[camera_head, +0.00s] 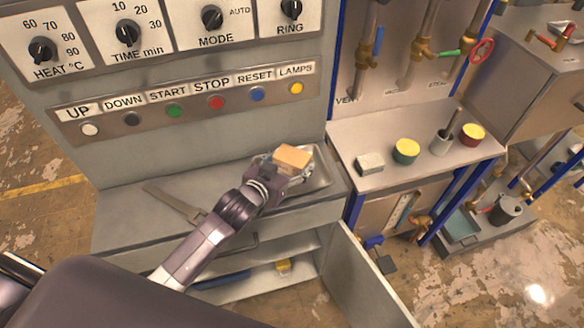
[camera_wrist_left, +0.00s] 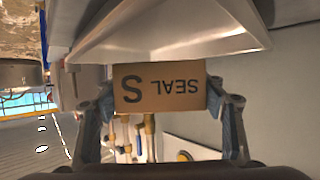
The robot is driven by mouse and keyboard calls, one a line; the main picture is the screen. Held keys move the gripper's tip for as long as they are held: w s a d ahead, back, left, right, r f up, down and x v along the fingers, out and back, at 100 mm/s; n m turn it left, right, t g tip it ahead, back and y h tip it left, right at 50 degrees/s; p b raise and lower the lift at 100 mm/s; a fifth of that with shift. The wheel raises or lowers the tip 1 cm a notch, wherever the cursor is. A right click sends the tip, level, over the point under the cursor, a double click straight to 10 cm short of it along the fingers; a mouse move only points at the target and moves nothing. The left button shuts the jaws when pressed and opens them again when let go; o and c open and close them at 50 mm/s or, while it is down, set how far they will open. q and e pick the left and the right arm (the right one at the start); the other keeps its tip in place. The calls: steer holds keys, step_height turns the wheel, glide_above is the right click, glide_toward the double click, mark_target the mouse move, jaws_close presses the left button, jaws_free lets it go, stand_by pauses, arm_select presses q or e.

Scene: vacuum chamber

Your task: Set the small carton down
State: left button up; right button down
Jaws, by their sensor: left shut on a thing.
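The small carton (camera_head: 294,156) is a tan box, and its face in the left wrist view (camera_wrist_left: 160,88) reads "SEAL S", upside down. My left gripper (camera_head: 287,169) is shut on it, with one finger at each side of the box in the wrist view. In the head view the carton shows over a shallow metal tray (camera_head: 322,180) on the grey counter. The tray also shows in the wrist view (camera_wrist_left: 165,32), close to the carton's edge. I cannot tell whether they touch. My right gripper is not in view.
A flat metal tool (camera_head: 172,203) lies on the counter (camera_head: 125,220) to the left. A control panel (camera_head: 190,108) rises behind. An open cabinet door (camera_head: 362,280) stands below. On the right bench are a pale block (camera_head: 369,163) and several small containers.

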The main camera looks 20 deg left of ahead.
mark_target(288, 174)
arm_select(q)
step_height(288, 174, down, 3)
steer(key=shift+f, duration=0.15)
steer(key=shift+f, duration=0.15)
steer(key=o, duration=1.2)
steer(key=b+v, duration=0.1)
steer(key=v, duration=1.1)
steer(key=shift+r+b, duration=0.25)
steer(key=shift+b, duration=0.1)
